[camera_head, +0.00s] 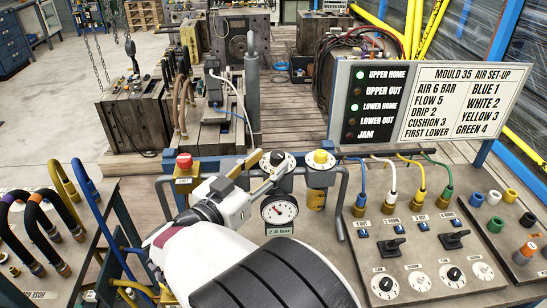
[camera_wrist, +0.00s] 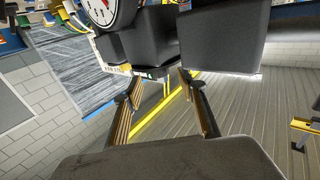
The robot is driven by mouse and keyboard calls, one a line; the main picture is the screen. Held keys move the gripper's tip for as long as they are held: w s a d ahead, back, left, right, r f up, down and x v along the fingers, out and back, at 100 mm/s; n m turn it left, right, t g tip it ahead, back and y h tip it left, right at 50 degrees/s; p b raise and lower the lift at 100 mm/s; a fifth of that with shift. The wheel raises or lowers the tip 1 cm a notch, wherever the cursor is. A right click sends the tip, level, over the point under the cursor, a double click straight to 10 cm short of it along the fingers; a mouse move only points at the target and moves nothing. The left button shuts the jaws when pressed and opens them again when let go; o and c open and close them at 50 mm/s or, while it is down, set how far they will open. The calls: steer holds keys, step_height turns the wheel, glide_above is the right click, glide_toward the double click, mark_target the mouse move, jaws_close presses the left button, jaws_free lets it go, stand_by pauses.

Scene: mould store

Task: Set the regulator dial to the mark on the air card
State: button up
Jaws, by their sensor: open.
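The regulator dial (camera_head: 277,159), a black knob on a round white scale, stands above a white gauge (camera_head: 280,209) on the bench panel; its setting is too small to read. The air card (camera_head: 465,102) at upper right reads AIR 6 BAR, FLOW 5, DRIP 2, CUSHION 3. My gripper (camera_head: 259,176) is beside the dial, its fingers partly hidden by the arm. In the wrist view my gripper (camera_wrist: 161,84) is open with nothing between its fingers. The gauge shows at that view's top edge (camera_wrist: 104,10), beside large dark blocks; I cannot tell whether the fingers touch the dial.
Coloured hoses (camera_head: 421,176), black switches (camera_head: 454,240) and small dials fill the right bench. The indicator panel (camera_head: 372,105) shows UPPER HOME and LOWER HOME lit green.

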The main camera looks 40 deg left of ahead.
mark_target(278, 158)
steer(key=shift+w+a, duration=0.1)
steer(key=shift+w, duration=1.35)
steer(key=c, duration=1.1)
